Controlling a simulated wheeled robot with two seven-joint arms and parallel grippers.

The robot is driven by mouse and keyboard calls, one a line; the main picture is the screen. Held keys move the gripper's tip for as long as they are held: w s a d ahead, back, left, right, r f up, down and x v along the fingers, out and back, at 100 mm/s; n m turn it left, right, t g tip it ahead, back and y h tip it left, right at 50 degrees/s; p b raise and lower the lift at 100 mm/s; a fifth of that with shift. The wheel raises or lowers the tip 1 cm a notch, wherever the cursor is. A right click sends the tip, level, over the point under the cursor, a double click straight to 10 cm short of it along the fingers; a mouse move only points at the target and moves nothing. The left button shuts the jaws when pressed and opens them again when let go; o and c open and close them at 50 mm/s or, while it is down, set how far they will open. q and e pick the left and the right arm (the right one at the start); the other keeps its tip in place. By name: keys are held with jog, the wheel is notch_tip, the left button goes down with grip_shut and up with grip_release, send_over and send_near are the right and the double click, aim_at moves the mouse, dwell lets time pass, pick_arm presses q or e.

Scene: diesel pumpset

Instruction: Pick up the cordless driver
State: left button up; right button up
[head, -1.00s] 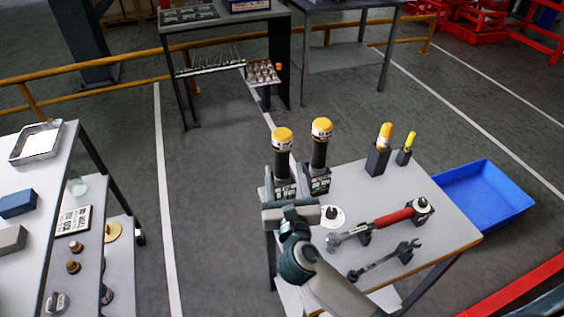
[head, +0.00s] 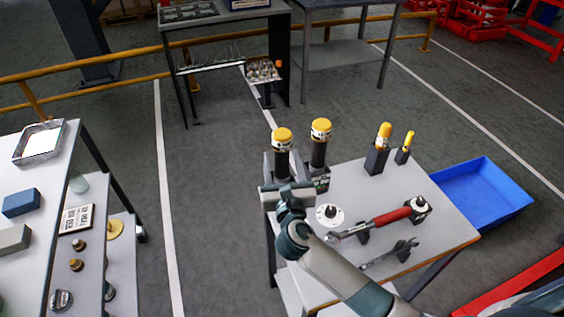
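Two upright tools with yellow tops, black handles and dark blocky bases stand side by side at the table's far left corner. They look like cordless drivers: the left one (head: 282,154) and the right one (head: 320,146). My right gripper (head: 282,167) reaches in from the near side at the left tool. Its fingers appear spread, one on each side of the left tool's handle. Contact cannot be made out. The gripper body hides most of that tool's base. My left gripper is not in view.
The grey table (head: 400,205) also holds a red-handled torque wrench (head: 390,217), a spanner (head: 390,256), a white round disc (head: 329,215) and two yellow-topped tools in black holders (head: 377,154). A blue bin (head: 485,195) lies right. A side bench (head: 45,180) stands left.

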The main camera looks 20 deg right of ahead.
grip_shut()
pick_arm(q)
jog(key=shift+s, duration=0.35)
pick_arm(e)
jog(key=shift+r, duration=0.1)
notch_tip(320, 180, up, 17)
send_over(282, 132)
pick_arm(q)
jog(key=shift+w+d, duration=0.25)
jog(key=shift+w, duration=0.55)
pick_arm(e)
jog(key=shift+s+r, duration=0.1)
jog(key=shift+r, duration=0.4)
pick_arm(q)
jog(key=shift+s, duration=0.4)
